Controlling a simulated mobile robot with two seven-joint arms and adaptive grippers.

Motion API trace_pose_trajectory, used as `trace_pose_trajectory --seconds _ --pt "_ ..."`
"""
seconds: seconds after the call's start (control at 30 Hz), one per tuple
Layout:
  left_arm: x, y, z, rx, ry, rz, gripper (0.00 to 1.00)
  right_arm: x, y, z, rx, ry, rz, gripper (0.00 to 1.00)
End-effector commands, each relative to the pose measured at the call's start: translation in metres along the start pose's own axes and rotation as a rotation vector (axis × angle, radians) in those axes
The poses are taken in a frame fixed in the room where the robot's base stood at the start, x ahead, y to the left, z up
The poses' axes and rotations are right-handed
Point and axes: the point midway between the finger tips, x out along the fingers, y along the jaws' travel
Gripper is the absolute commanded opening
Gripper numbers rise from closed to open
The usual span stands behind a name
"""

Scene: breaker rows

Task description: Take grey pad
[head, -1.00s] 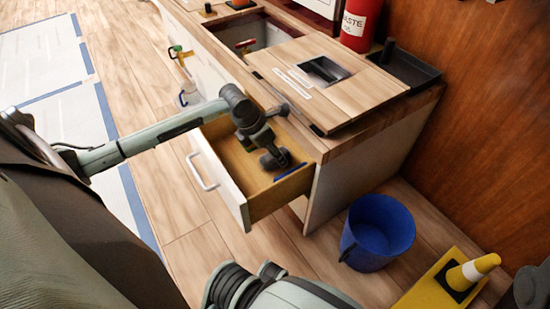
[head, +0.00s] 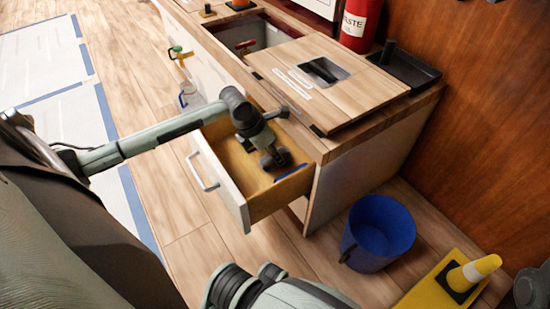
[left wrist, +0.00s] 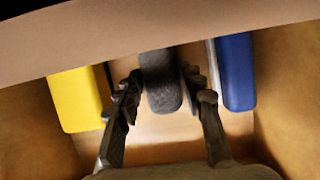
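The grey pad (left wrist: 160,80) is dark and rounded at its near end. In the left wrist view it stands in the drawer between a yellow pad (left wrist: 75,98) and a blue pad (left wrist: 236,72). My left gripper (left wrist: 164,82) is open, with one finger on each side of the grey pad; whether either finger touches it is unclear. In the head view my left gripper (head: 275,159) reaches down into the open drawer (head: 235,188) and hides the grey pad. The blue pad shows there as a thin strip (head: 291,172). My right gripper is not in view.
The drawer front and walls surround my left gripper closely. The wooden counter (head: 350,100) lies just right of it. A blue bucket (head: 378,235) and a yellow stand with a cone (head: 470,272) are on the floor at right.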

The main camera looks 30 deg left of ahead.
Motion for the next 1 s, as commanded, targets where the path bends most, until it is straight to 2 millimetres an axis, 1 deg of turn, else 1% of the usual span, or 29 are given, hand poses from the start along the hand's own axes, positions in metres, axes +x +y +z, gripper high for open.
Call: trace_pose_trajectory --seconds 0.03,0.13,0.17,0.47,0.63,0.67,0.7,1.0 --pt "0.000 0.000 0.000 0.000 0.000 0.000 0.24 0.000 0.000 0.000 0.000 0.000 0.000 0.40" --pt "0.000 0.000 0.000 0.000 0.000 0.000 0.12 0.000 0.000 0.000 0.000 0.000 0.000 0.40" --pt "0.000 0.000 0.000 0.000 -0.001 0.000 0.10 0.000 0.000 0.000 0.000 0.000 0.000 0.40" --pt "-0.003 0.000 0.002 0.000 -0.001 0.000 0.10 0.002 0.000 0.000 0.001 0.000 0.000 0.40" --pt "-0.019 0.001 0.009 0.001 -0.002 0.002 0.10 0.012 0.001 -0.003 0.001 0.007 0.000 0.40" --pt "-0.020 0.001 0.005 0.001 0.001 0.002 0.10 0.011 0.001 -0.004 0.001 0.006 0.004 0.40" --pt "-0.021 0.001 -0.004 0.001 0.005 0.002 0.10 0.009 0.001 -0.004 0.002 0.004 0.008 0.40" --pt "-0.044 0.000 -0.060 0.002 0.007 0.001 0.10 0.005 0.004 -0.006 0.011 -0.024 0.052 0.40"
